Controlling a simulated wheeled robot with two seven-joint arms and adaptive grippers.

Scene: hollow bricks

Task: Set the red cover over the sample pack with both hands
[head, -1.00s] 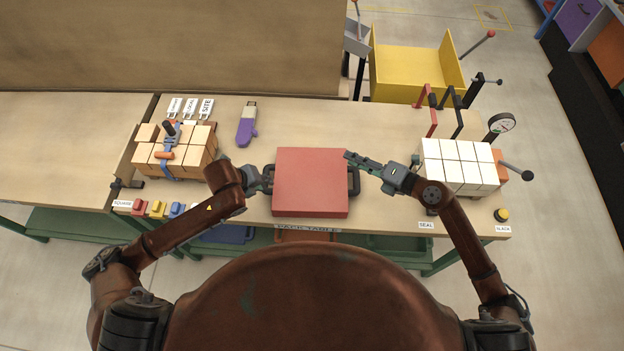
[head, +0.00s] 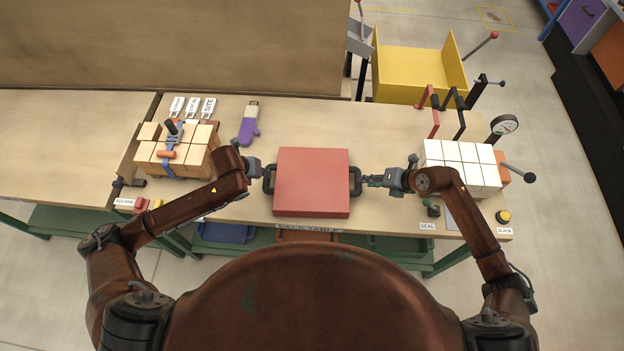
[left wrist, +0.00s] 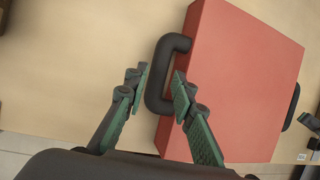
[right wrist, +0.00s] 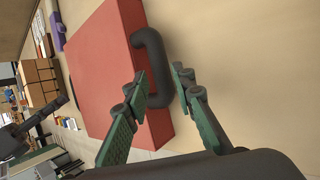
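The red cover (head: 312,182), a square box with a black handle on each side, sits mid-table in front of me. My left gripper (head: 264,176) is at its left handle; in the left wrist view the open fingers (left wrist: 160,88) stand on either side of the handle bar (left wrist: 157,72). My right gripper (head: 368,181) is at the right handle; in the right wrist view its open fingers (right wrist: 162,88) straddle that bar (right wrist: 158,65). A strapped orange brick pack (head: 178,152) is at left and a white brick pack (head: 460,166) at right. I cannot tell which is the sample pack, or what is under the cover.
A purple-handled tool (head: 248,124) lies behind the cover. White tags (head: 192,106) lie at the back left. Red and black upright levers (head: 434,115) and a gauge (head: 503,125) stand at the back right. A yellow bin (head: 415,75) is beyond the table.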

